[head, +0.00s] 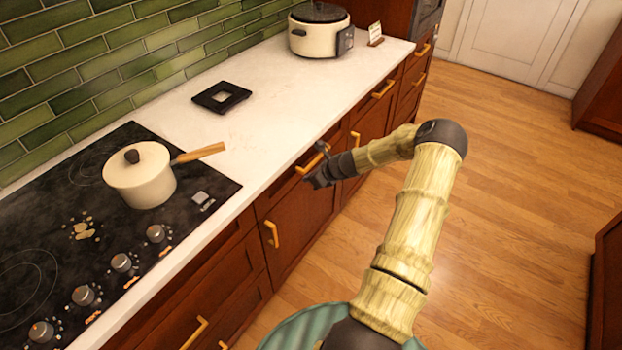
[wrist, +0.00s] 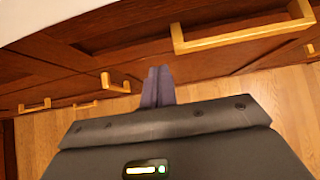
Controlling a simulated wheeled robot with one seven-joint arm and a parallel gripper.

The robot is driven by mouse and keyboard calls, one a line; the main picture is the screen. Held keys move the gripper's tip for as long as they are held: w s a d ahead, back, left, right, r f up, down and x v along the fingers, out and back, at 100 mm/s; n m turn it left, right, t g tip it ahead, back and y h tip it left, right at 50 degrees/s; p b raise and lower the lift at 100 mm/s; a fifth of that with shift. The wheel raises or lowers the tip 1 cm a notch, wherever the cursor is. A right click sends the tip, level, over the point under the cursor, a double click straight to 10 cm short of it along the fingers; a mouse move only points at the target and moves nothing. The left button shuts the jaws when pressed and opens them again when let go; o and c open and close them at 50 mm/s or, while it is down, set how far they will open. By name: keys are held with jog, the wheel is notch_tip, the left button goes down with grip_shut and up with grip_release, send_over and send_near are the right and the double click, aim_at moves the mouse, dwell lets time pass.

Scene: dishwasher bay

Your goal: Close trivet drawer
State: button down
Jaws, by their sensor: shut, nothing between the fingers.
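A black square trivet (head: 221,97) lies flat on the white counter. Below the counter edge near it is a dark red-brown drawer front with a yellow handle (head: 310,164); it looks about flush with the cabinets, though my gripper partly covers it. My gripper (head: 316,182) is shut and empty, in front of this drawer front and close to its handle. I cannot tell whether it touches. In the wrist view, the dark fingers (wrist: 158,84) are together, pointing at the wood fronts. A large yellow handle (wrist: 240,36) is to their upper right.
A black cooktop (head: 60,215) holds a white saucepan (head: 140,178) with a wooden handle. A cream rice cooker (head: 318,34) stands at the counter's far end. More yellow-handled cabinet fronts (head: 345,140) run along the counter. The wood floor (head: 510,200) at the right is clear.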

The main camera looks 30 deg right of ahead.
jog(key=v, duration=0.8)
jog(key=shift+r+b, duration=0.25)
jog(key=shift+b, duration=0.15)
jog(key=shift+s, duration=0.1)
jog(key=shift+a, duration=0.1)
jog(key=s+a+r+n+g+p, duration=0.1)
jog(key=s+a+r+n+g, duration=0.15)
jog(key=a+n, duration=0.5)
jog(key=s+a+r+n+g+p, duration=0.1)
jog(key=s+a+r+n+g, duration=0.2)
jog(key=a+n, duration=0.5)
jog(key=s+a+r+n+h+p, duration=0.1)
jog(key=s+a+r+n, duration=0.4)
jog(key=s+r+n, duration=0.1)
jog(key=s+a+r+n+h+p, duration=0.1)
jog(key=s+a+r+n+h, duration=0.1)
jog(key=s+a+r+n, duration=0.3)
jog(key=s+r+n, duration=0.1)
jog(key=s+n, duration=0.3)
jog(key=shift+a+r+n+h, duration=0.2)
jog(key=shift+a+n+h, duration=0.1)
jog(key=shift+a+n, duration=0.05)
